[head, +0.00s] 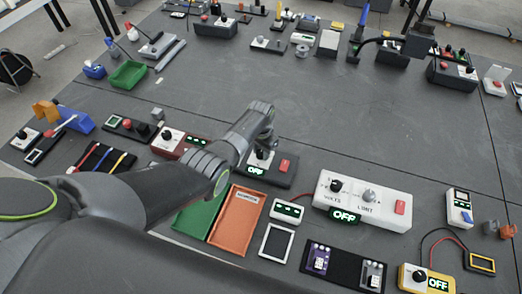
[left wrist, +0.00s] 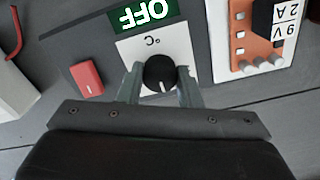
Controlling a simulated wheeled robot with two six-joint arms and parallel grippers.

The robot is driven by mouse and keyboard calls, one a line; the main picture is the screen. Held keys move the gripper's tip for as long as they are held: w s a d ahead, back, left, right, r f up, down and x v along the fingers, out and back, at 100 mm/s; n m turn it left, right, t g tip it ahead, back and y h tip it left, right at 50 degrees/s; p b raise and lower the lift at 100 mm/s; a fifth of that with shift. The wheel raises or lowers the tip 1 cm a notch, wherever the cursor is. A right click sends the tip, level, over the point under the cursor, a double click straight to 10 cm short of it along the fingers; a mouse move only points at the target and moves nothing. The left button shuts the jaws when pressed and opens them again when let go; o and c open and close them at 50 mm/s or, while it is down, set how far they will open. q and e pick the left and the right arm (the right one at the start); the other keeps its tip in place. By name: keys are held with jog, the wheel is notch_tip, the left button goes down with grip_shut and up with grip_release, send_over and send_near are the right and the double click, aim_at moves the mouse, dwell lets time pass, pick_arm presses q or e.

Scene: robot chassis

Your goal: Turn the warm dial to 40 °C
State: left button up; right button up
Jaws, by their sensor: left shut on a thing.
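The warm dial is a black round knob (left wrist: 160,72) with a white pointer line, on a white plate marked °C in the left wrist view. Its dark box (head: 275,178) also carries a red switch (left wrist: 87,78) and a display (left wrist: 148,14) that reads OFF, upside down in this view. The display also shows OFF in the head view (head: 256,170). My left gripper (left wrist: 160,82) is shut on the knob, one finger on each side. The white pointer line points toward my gripper's palm. In the head view my left arm reaches over the box and partly hides the knob. My right gripper is out of view.
A white panel with VOLTS and LIMIT knobs (head: 363,199) stands right of the box. A red-brown box with a knob (head: 175,143) stands to the left. An orange tray (head: 238,215) lies in front. The middle of the grey table (head: 310,110) is clear.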

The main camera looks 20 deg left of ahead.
aim_at(261, 152)
pick_arm(q)
jog(key=o, duration=1)
jog(key=shift+r, duration=0.6)
notch_tip(261, 152, up, 5)
jog(key=shift+f+p, duration=0.1)
jog(key=shift+p, duration=0.5)
notch_tip(261, 152, up, 12)
jog(key=shift+f+b, duration=0.25)
jog(key=shift+b, duration=0.4)
